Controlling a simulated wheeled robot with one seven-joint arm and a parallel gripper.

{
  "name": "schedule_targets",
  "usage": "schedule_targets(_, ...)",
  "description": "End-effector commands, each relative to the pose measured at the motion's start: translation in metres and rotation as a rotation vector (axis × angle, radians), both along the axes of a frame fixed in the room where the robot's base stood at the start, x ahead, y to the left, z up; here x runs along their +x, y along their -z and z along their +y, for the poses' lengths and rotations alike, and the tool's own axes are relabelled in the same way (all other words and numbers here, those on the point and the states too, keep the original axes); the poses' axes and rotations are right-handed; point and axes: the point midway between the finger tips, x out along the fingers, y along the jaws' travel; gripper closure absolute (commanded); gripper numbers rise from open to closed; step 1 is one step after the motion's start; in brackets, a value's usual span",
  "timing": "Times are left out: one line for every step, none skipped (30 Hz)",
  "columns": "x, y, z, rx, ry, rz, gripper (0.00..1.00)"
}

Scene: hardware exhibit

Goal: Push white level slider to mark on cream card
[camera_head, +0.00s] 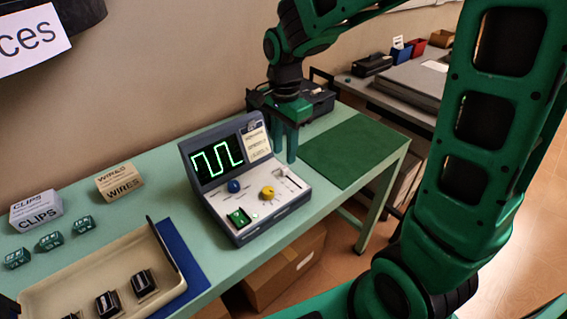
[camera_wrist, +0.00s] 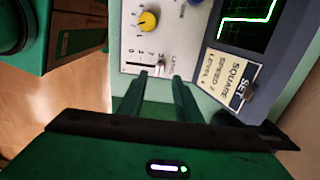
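A grey-and-blue console (camera_head: 262,217) stands on the green table. Its white level slider (camera_wrist: 160,68) sits in a short slot with a printed scale; the slot also shows at the panel's right side in the head view. The cream card (camera_wrist: 227,77) on the console reads SET, SQUARE, SPEED 2 and a LEVEL line whose value is too small to read surely. My gripper (camera_head: 285,154) points down over the console's right side. In the wrist view its fingers (camera_wrist: 163,76) are apart, with the slider just beyond and between the tips. Contact cannot be told.
The console carries a lit screen (camera_head: 217,158), a blue knob (camera_head: 234,186), a yellow knob (camera_head: 268,192) and a green switch (camera_head: 238,217). A dark green mat (camera_head: 350,150) lies to the right. A beige tray (camera_head: 95,270) and label boxes stand left.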

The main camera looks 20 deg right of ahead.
Motion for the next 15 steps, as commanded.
schedule_targets(-0.001, 0.010, 0.000, 0.000, 0.000, 0.004, 0.69)
schedule_targets(-0.001, 0.015, 0.000, -0.001, 0.000, 0.005, 0.69)
schedule_targets(-0.001, 0.022, 0.000, -0.001, 0.000, 0.004, 0.69)
schedule_targets(-0.001, 0.026, 0.000, -0.001, 0.000, 0.004, 0.69)
schedule_targets(-0.001, 0.030, 0.000, -0.001, -0.001, 0.002, 0.69)
schedule_targets(-0.001, 0.036, 0.000, -0.001, -0.001, 0.003, 0.69)
schedule_targets(-0.001, 0.039, 0.000, -0.001, -0.001, 0.003, 0.69)
schedule_targets(-0.001, 0.042, 0.000, -0.001, -0.001, 0.002, 0.69)
schedule_targets(-0.001, 0.046, 0.000, -0.001, -0.001, 0.002, 0.69)
schedule_targets(0.000, 0.048, 0.000, 0.000, -0.001, 0.001, 0.69)
schedule_targets(0.000, 0.050, 0.000, 0.000, -0.001, 0.000, 0.69)
schedule_targets(0.000, 0.052, 0.000, 0.000, -0.001, 0.000, 0.69)
schedule_targets(0.000, 0.053, 0.000, 0.000, -0.001, 0.000, 0.69)
schedule_targets(0.000, 0.054, 0.000, 0.000, -0.001, 0.001, 0.69)
schedule_targets(0.000, 0.055, 0.000, 0.000, -0.001, 0.001, 0.69)
